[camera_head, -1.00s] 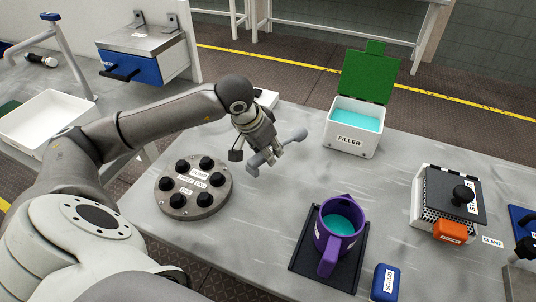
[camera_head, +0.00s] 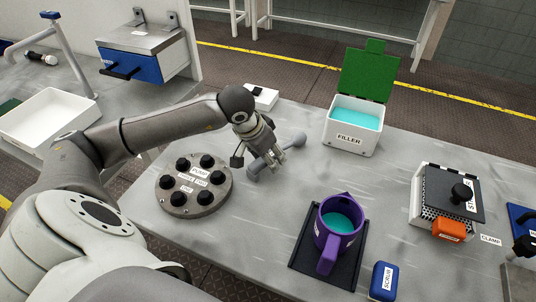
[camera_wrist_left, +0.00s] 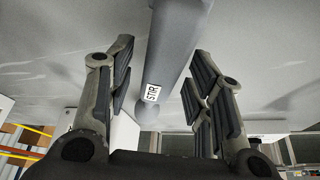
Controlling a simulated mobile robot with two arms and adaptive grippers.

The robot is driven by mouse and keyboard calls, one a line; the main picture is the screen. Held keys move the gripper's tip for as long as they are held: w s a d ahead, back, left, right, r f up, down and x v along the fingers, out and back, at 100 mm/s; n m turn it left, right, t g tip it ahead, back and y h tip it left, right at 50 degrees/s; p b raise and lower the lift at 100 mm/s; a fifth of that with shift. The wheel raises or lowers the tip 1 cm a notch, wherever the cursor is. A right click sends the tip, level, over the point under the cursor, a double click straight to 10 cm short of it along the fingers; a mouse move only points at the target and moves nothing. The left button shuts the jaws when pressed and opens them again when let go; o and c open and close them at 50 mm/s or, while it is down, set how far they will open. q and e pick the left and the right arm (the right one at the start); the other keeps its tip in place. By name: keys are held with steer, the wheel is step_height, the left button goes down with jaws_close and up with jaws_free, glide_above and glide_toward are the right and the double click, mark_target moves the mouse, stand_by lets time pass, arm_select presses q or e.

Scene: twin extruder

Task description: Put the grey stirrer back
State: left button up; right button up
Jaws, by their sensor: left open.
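The grey stirrer (camera_head: 261,161) is a bar with a rounded knob at its far end, by the table's middle, right of the round black-knobbed plate. In the left wrist view the stirrer (camera_wrist_left: 178,45), labelled STIR, runs between the spread fingers, with visible gaps on both sides. My left gripper (camera_head: 259,158) is open at the stirrer, its fingers covering part of the bar. It also shows in the left wrist view (camera_wrist_left: 160,95). Whether the stirrer rests flat on the table is hard to tell. My right gripper is not in view.
A purple mug (camera_head: 335,241) with teal liquid stands on a black mat (camera_head: 300,254). A knobbed round plate (camera_head: 218,193), FILLER box (camera_head: 345,139) with raised green lid, white box (camera_head: 262,102), orange block (camera_head: 448,230) and blue SCRUB block (camera_head: 384,282) surround it.

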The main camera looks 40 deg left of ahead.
arm_select(q)
steer(key=shift+r, duration=0.15)
steer(key=v, duration=1.2)
steer(key=shift+b, duration=0.35)
steer(key=shift+w, duration=0.1)
